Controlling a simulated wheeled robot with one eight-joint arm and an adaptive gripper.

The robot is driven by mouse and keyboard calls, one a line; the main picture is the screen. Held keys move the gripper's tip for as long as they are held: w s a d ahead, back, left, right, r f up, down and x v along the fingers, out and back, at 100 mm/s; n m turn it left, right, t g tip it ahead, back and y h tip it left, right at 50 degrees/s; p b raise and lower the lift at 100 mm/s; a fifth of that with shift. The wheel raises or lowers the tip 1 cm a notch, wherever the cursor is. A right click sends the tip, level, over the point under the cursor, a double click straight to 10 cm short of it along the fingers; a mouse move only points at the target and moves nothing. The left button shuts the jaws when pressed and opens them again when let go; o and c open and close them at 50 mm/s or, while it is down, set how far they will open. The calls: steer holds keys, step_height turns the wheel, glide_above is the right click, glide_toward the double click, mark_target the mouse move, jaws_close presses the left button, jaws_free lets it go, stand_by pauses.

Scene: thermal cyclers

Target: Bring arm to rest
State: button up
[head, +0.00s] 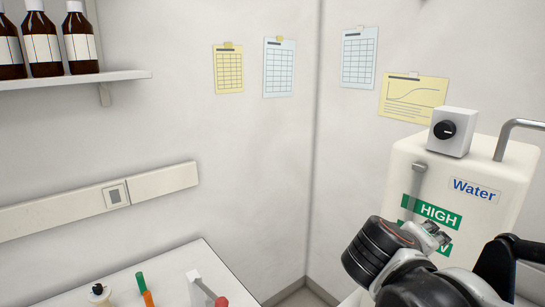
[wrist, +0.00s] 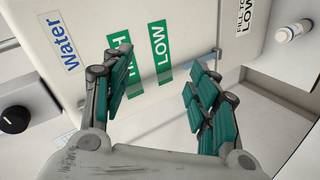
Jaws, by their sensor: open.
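My gripper (wrist: 160,93) is open and empty in the wrist view, its two green-padded fingers spread apart. Beyond the fingers is a white water tank (wrist: 180,25) with green HIGH and LOW labels. In the head view my arm reaches in at the lower right, and my gripper (head: 432,236) is in front of the same tank (head: 410,165), partly covering its lower label. I cannot tell from these views how far the fingers are from the tank.
The tank has a black knob (head: 444,130) on top and a grey handle (head: 510,128). A white bench (head: 170,278) at the lower left holds small coloured items. A shelf (head: 90,79) with brown bottles is at the upper left. Paper charts hang on the walls.

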steer(key=s+a+f+m+y+b, duration=0.1)
steer(key=s+a+f+y+b, duration=0.2)
steer(key=f, duration=0.6)
steer(key=s+a+f+m+y+b, duration=0.1)
steer(key=s+a+f+y+b, duration=0.2)
steer(key=f+b, duration=0.4)
steer(key=s+a+f+m+y+b, duration=0.1)
steer(key=s+a+f+y+b, duration=0.2)
steer(key=f, duration=0.8)
steer(key=b, duration=0.2)
steer(key=shift+a+g+b, duration=0.35)
steer(key=shift+g, duration=0.05)
steer(key=shift+d, duration=0.1)
